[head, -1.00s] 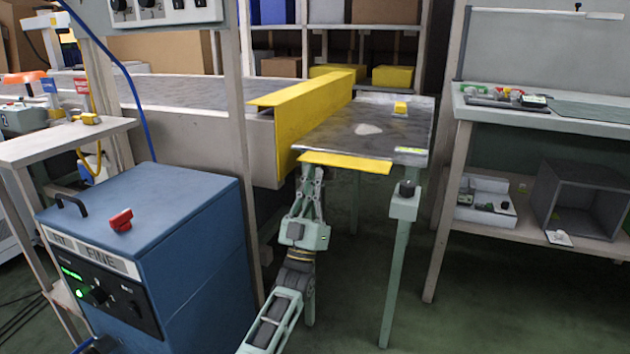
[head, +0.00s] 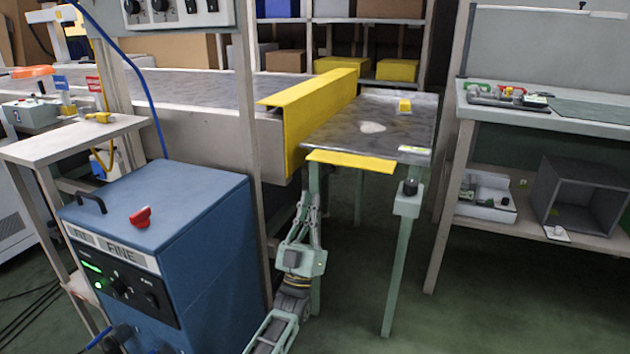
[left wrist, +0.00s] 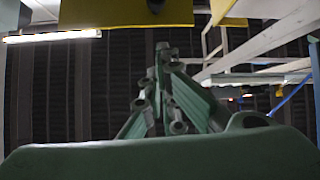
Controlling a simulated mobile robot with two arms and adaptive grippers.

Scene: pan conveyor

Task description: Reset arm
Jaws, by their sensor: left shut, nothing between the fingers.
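My left gripper (head: 309,203) is in the middle of the head view, at the top of my green arm, which rises from the bottom edge. Its fingers are together and hold nothing. It is pointed up, in front of the conveyor end and just below and left of the yellow front flap (head: 350,162) of the end table. In the left wrist view its closed fingers (left wrist: 163,50) point up, with yellow edges above them. My right gripper is in neither view.
A blue machine (head: 165,245) with a red switch stands at the left. The conveyor (head: 200,120) with a yellow guard (head: 318,108) runs behind the gripper. A workbench (head: 560,122) stands at the right. Open floor lies at the lower right.

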